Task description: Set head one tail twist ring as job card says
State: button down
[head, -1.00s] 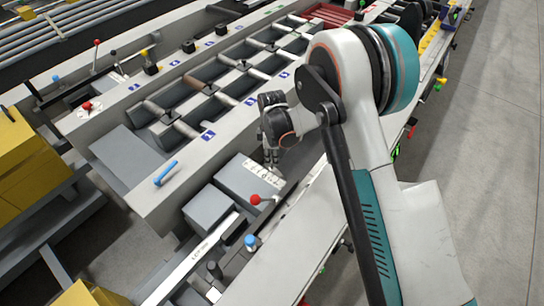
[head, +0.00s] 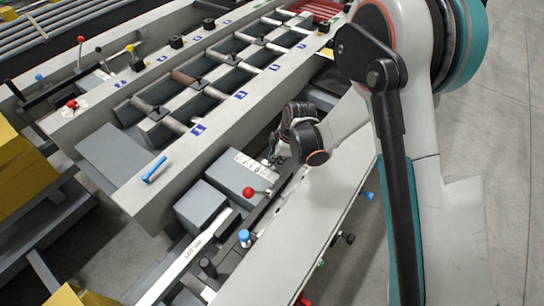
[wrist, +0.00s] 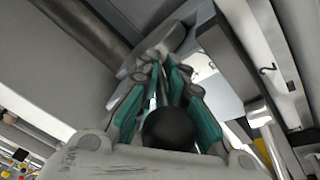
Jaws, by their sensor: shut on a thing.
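My gripper (head: 270,157) is over the far end of a grey box (head: 230,179) with a white marked plate (head: 256,165). In the wrist view its teal-padded fingers (wrist: 166,78) are close together, shut on a small part that they mostly hide. A black round thing (wrist: 168,128) shows between the fingers near the palm; I cannot tell whether it belongs to that part. A lever with a red ball (head: 248,192) stands beside the box, close to my gripper. I cannot make out the twist ring or a job card clearly.
A lower grey box (head: 200,207), a white lettered strip (head: 190,255), a blue-capped post (head: 244,237) and a black knob (head: 208,267) lie nearer me. A pale beam with blue number plates and a blue handle (head: 154,169) runs behind. Grey floor is clear at right.

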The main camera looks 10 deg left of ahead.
jog(key=shift+d+f, duration=0.15)
jog(key=shift+d, duration=0.3)
jog(key=c, duration=1.7)
grip_release()
jog(key=shift+r, duration=0.5)
jog(key=v, duration=1.1)
